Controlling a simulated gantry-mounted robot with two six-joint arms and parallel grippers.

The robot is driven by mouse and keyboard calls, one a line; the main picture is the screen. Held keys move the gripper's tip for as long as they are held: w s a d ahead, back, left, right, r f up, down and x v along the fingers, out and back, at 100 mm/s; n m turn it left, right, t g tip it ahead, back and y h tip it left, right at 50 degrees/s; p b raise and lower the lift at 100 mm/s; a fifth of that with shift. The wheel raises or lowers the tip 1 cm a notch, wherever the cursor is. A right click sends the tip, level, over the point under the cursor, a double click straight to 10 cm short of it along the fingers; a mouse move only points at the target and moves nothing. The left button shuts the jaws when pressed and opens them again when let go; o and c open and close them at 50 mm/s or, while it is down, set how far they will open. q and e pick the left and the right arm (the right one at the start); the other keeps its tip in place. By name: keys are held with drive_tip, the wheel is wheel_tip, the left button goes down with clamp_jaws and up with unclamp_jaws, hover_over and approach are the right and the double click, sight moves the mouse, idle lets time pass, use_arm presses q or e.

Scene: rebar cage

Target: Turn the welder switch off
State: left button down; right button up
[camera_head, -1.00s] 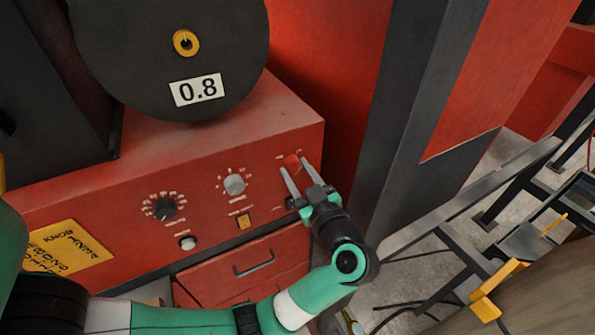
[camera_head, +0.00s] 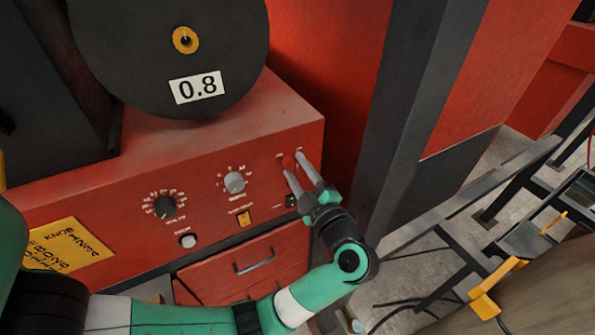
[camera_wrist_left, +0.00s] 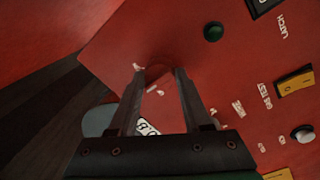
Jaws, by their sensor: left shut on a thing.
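The red welder switch (camera_head: 288,161) is a round knob at the upper right of the welder's red front panel (camera_head: 120,211). My left gripper (camera_head: 294,163) reaches it from the lower right, with its two grey fingers on either side of the knob. It is shut on the knob. In the left wrist view, the left gripper (camera_wrist_left: 159,78) has its fingertips at the red knob (camera_wrist_left: 158,70), which blends with the red panel. The fingers partly hide the switch and its markings, so its setting cannot be read. My right gripper is out of view.
The panel also has a black dial (camera_head: 164,207), a grey dial (camera_head: 234,183), a white button (camera_head: 188,241) and a yellow rocker (camera_head: 244,218). A drawer handle (camera_head: 254,262) is below. A dark post (camera_head: 405,115) stands close to the right of my gripper.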

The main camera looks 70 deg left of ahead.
use_arm(q)
drive_tip(key=n+b, duration=0.1)
drive_tip(key=n, duration=0.2)
drive_tip(key=n+b, duration=0.1)
drive_tip(key=shift+f+n+b, duration=0.25)
drive_tip(key=shift+n+b, duration=0.05)
drive_tip(key=shift+n, duration=0.1)
drive_tip(key=n+b, duration=0.2)
drive_tip(key=n, duration=0.1)
drive_tip(key=shift+g, duration=0.3)
drive_tip(key=shift+r+n+b, duration=0.15)
drive_tip(key=shift+n+b, duration=0.45)
drive_tip(key=shift+n, duration=0.2)
drive_tip(key=shift+w, duration=0.1)
drive_tip(key=shift+c, duration=1.8)
unclamp_jaws()
drive_tip(key=shift+d, duration=0.15)
drive_tip(key=w+d+b, duration=0.1)
drive_tip(key=d, duration=1)
drive_tip(key=shift+d+f+b, duration=0.15)
drive_tip(key=shift+f+b, duration=0.15)
drive_tip(key=shift+b, duration=0.05)
